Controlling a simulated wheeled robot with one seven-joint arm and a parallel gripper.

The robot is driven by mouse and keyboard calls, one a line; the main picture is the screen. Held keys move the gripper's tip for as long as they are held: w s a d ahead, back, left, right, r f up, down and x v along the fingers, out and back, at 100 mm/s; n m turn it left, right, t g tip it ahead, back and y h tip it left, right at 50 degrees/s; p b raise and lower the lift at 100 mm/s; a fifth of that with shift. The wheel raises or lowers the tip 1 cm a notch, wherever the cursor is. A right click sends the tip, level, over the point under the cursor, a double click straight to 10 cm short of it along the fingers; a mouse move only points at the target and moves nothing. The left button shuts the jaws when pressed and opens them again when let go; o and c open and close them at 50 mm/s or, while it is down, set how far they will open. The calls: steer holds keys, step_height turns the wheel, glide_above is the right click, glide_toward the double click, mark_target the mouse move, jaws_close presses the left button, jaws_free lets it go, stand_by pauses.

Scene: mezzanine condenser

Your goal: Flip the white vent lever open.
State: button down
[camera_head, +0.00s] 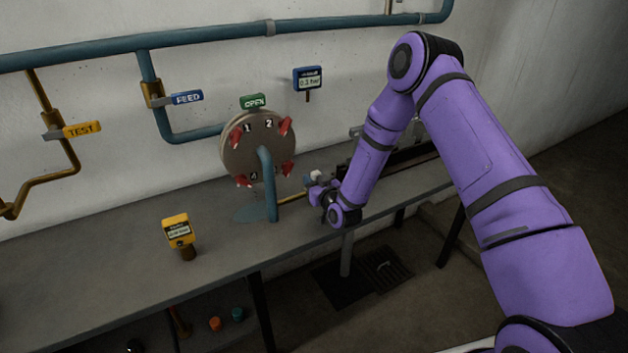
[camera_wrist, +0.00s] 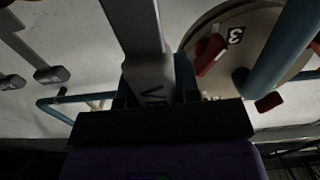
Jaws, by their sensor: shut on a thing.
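The white vent lever (camera_head: 316,176) shows as a small pale end by my gripper, low on the wall side of the bench, right of the round plate. In the wrist view the lever (camera_wrist: 148,60) is a long grey-white bar with part of a "V" marking, running up between my fingers. My gripper (camera_head: 319,187) is shut on the lever; in the wrist view the fingers (camera_wrist: 153,92) sit on both sides of it. Most of the lever's pivot and valve body is hidden by my gripper and wrist in the head view.
A round plate (camera_head: 246,156) with red clamps and a blue pipe (camera_head: 268,190) stands just left of the lever. The blue FEED lever (camera_head: 187,97), yellow TEST lever (camera_head: 82,130) and a yellow meter (camera_head: 178,231) are further left. The bench (camera_head: 130,285) is mostly clear.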

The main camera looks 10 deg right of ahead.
steer(key=shift+s+f, duration=0.1)
steer(key=shift+f, duration=0.05)
steer(key=c, duration=0.8)
jaws_free()
steer(key=shift+c, duration=0.2)
steer(key=v, duration=1)
steer(key=shift+s, duration=0.35)
steer(key=shift+d, duration=0.1)
